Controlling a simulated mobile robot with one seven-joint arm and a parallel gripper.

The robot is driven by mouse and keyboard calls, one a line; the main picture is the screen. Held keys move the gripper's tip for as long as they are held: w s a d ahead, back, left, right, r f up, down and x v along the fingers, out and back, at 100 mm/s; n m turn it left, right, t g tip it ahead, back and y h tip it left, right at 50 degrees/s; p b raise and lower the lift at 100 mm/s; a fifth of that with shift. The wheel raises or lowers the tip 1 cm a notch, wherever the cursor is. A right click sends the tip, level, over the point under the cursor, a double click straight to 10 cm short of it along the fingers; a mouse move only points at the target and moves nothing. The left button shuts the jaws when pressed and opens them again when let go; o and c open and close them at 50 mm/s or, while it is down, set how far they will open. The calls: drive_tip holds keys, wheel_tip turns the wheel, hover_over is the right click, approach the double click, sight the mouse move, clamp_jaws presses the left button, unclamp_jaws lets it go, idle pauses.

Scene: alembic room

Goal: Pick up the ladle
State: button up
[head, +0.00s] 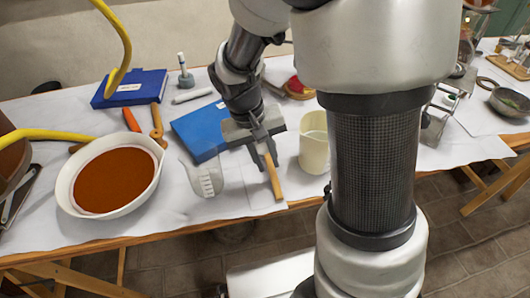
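I cannot make out a clear ladle. A light wooden stick or handle (275,184) lies at the table's front edge, and its upper end runs in under my gripper (266,160). My gripper points down over it, with its fingertips around or just above that end. Whether the fingers touch the stick is too small to tell. Whatever joins the stick's upper end is hidden by the gripper. Another wooden-handled tool (157,122) leans beside a white bowl (64,186) of red-brown contents, with an orange handle (131,119) next to it.
A blue book (198,130) lies left of my gripper, and a cream beaker (313,152) stands close to its right. A pale ribbed piece (206,181) lies left of the stick. Another blue book (130,89) is at the back. White table covering (233,198) is bare near the front.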

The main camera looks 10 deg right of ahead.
sight(272, 172)
drive_tip(key=b+x, duration=0.2)
drive_tip(key=x, duration=0.3)
drive_tip(key=shift+w+d, duration=0.1)
drive_tip(key=shift+w, duration=0.1)
drive_tip(key=shift+c, duration=0.5)
clamp_jaws()
